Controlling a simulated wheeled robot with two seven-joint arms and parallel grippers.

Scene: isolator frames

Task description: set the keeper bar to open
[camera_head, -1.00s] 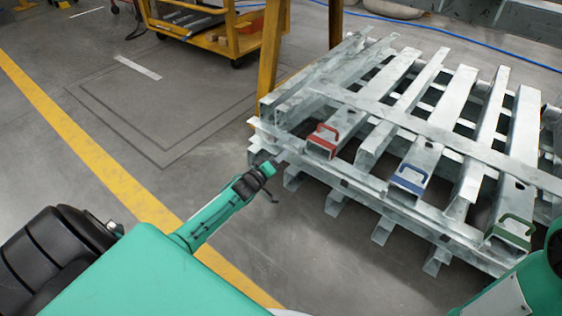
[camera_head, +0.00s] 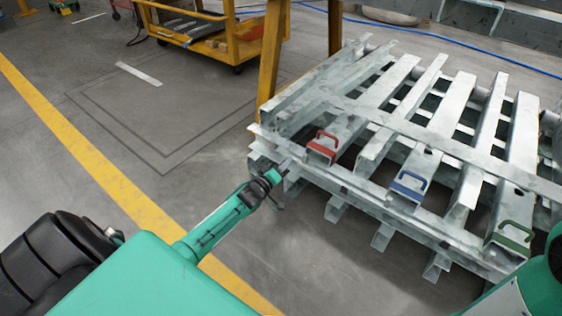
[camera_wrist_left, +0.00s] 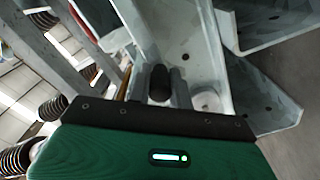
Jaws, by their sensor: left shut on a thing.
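A grey metal rack of isolator frames stands on the right in the head view, with a red handle (camera_head: 322,147), a blue handle (camera_head: 409,181) and a green handle (camera_head: 515,233) on separate beams. A long grey bar (camera_head: 385,205) runs along its near side; I cannot tell for sure that this is the keeper bar. My left gripper (camera_head: 284,168) is at the rack's near left corner. In the left wrist view its fingers are shut around a dark rounded knob (camera_wrist_left: 160,83). The knob's joint to the bar is hidden. My right gripper is out of view.
A yellow post (camera_head: 272,50) rises behind the rack's left end. A yellow cart (camera_head: 238,48) stands at the back. The floor left of the rack is clear, with a yellow line (camera_head: 115,180). A blue hose (camera_head: 440,45) lies behind the rack.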

